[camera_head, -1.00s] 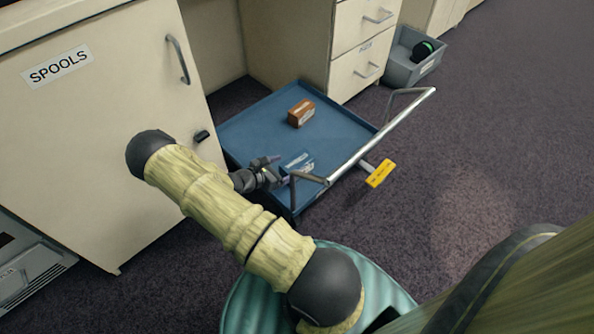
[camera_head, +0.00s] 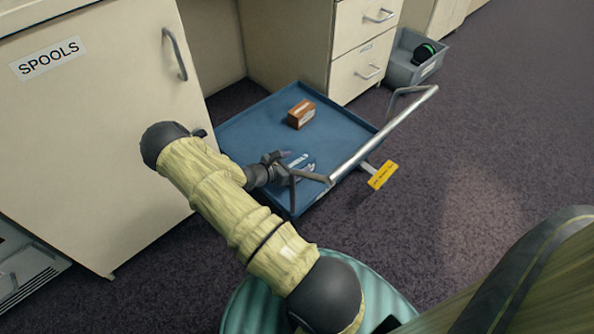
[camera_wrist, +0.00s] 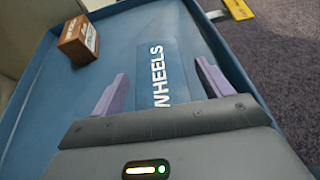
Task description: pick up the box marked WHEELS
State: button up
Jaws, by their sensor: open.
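The box marked WHEELS is blue with white lettering. It lies on the blue cart's tray (camera_head: 245,135), close to the handle side. In the wrist view the WHEELS box (camera_wrist: 158,70) is between the two purple fingers of my gripper (camera_wrist: 158,85), which are spread apart. The box's near end is hidden behind the gripper body. In the head view my gripper (camera_head: 285,160) is over the box (camera_head: 300,165) and partly covers it. I cannot tell whether the fingers touch the box.
A brown box (camera_head: 301,114) lies on the tray farther back, also in the wrist view (camera_wrist: 78,40). The cart's metal handle (camera_head: 385,135) and a yellow tag (camera_head: 382,175) are to the right. A SPOOLS cabinet (camera_head: 95,130) stands left. A grey bin (camera_head: 415,65) stands behind.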

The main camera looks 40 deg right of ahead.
dwell(0.3)
jog(key=c, duration=1.1)
jog(key=shift+c, duration=0.2)
jog(key=shift+r, duration=0.15)
notch_tip(320, 180, up, 10)
jog(key=p, duration=0.5)
jog(key=shift+p, duration=0.35)
